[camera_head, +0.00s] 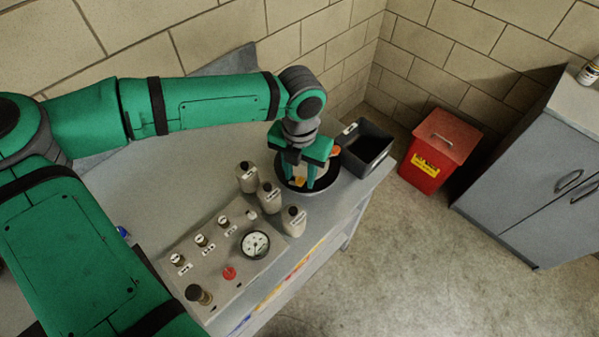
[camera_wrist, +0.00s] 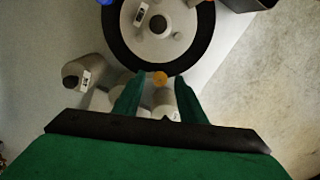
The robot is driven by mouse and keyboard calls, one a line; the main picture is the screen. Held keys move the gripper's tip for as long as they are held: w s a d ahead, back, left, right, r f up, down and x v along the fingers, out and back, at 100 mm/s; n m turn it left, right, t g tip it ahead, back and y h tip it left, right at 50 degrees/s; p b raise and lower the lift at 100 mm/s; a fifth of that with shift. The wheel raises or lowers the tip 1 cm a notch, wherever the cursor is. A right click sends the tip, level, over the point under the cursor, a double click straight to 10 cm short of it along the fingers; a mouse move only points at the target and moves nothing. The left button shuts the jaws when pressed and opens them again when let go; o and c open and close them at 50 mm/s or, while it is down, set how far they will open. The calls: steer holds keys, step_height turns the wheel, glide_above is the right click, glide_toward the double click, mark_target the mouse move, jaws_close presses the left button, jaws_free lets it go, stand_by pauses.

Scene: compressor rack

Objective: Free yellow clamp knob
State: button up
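The yellow clamp knob (camera_head: 299,182) sits on the near rim of a round, black-rimmed vessel (camera_head: 292,189) on the bench. In the wrist view the knob (camera_wrist: 160,78) lies at the rim's lower edge, just beyond and between my fingertips. My gripper (camera_head: 297,174) is over the vessel, pointing down, its two green fingers apart. In the wrist view my gripper (camera_wrist: 158,90) is open, with no contact with the knob visible. An orange knob (camera_head: 336,150) is at the far rim; a blue knob (camera_wrist: 105,2) shows at the wrist view's top edge.
Several labelled bottles (camera_head: 269,196) stand close to the vessel. A panel with a gauge (camera_head: 255,244) and small knobs is nearer. A dark open bin (camera_head: 377,150) is right behind the vessel. A red container (camera_head: 436,155) and grey cabinet (camera_head: 519,187) stand off the bench.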

mark_target(300, 179)
step_height(300, 179, up, 11)
stand_by(0.5)
steer(key=shift+f, duration=0.1)
stand_by(0.4)
